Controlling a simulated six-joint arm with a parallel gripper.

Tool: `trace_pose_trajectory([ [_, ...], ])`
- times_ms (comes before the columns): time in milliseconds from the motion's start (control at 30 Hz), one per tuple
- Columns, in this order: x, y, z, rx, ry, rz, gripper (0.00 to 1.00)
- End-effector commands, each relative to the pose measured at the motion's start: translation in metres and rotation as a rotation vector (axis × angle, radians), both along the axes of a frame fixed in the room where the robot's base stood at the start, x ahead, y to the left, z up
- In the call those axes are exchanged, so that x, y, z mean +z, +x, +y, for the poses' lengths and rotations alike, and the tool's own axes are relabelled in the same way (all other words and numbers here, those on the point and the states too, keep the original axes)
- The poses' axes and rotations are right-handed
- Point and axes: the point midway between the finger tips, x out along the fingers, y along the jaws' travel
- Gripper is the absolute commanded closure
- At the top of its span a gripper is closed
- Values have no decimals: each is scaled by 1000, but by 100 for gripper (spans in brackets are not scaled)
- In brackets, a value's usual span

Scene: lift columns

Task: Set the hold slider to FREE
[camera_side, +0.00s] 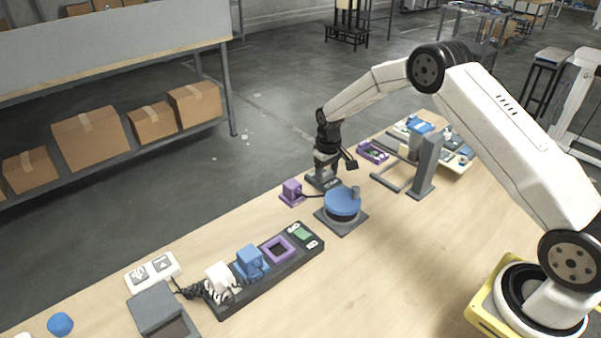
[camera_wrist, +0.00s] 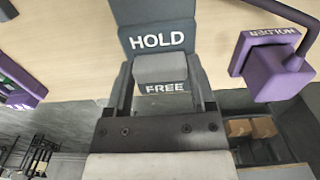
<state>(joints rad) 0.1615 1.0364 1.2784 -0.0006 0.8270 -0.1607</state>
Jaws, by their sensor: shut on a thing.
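The hold slider (camera_side: 322,182) is a dark grey base near the far edge of the table. In the wrist view its plate (camera_wrist: 157,40) shows the word HOLD above a grey knob (camera_wrist: 160,68), and the word FREE (camera_wrist: 165,88) shows just below the knob. The knob sits between the two words. My gripper (camera_side: 326,168) points down over the slider. In the wrist view my gripper (camera_wrist: 161,80) has one finger on each side of the knob and is shut on it. The fingers hide the plate's sides.
A purple block (camera_side: 291,192) with a dark cable stands left of the slider, close by. A blue round turntable (camera_side: 342,202) stands in front. A grey post stand (camera_side: 424,168) is to the right. A dark tray (camera_side: 265,270) with coloured blocks lies front left.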

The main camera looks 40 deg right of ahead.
Motion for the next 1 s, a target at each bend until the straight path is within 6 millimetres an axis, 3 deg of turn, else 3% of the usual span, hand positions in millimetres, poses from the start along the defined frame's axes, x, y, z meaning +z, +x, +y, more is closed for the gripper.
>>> trace_pose_trajectory([
  [267, 0, 2, 0, 0, -1, -1, 100],
  [700, 1, 28, 0, 1, 0, -3, 100],
  [1000, 1, 33, 0, 0, -1, -10, 100],
])
